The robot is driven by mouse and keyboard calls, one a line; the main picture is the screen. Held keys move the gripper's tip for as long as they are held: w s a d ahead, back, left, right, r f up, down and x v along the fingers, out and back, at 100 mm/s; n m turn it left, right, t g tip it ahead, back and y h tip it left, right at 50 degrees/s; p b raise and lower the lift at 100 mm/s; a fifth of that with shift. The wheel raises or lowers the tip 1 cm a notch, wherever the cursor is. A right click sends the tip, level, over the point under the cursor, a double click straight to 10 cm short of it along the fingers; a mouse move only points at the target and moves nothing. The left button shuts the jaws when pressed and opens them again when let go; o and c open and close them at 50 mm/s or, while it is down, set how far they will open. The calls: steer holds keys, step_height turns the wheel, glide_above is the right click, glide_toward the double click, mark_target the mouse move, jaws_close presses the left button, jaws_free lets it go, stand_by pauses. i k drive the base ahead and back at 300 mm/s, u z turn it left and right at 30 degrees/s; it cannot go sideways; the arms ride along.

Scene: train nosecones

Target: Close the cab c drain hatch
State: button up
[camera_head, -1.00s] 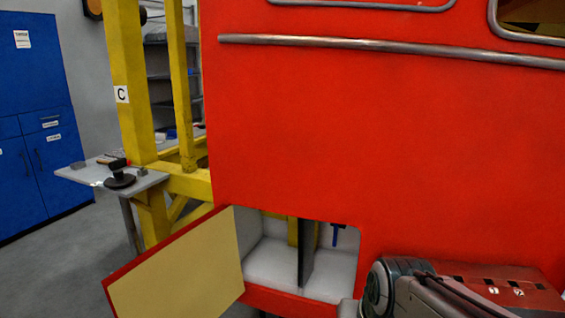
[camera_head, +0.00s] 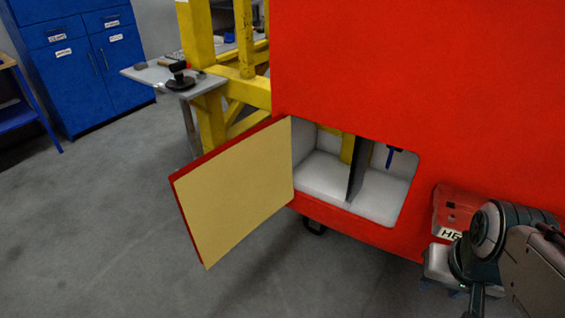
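The drain hatch door (camera_head: 240,190) hangs wide open from the left edge of its opening in the red nosecone (camera_head: 400,75). Its cream inner face is towards me and its rim is red. Part of my arm shows at the lower right, apart from the door. My gripper's fingertips cannot be made out.
A yellow frame (camera_head: 210,105) and a grey shelf (camera_head: 160,77) with tools stand left behind the door. Blue cabinets (camera_head: 85,60) stand at the back left. A red box (camera_head: 455,206) is beside my arm. The grey floor in front of and left of the door is clear.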

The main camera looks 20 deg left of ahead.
mark_target(222, 195)
steer(key=z, duration=3.1)
steer(key=k, duration=2.85)
steer(key=u, duration=2.1)
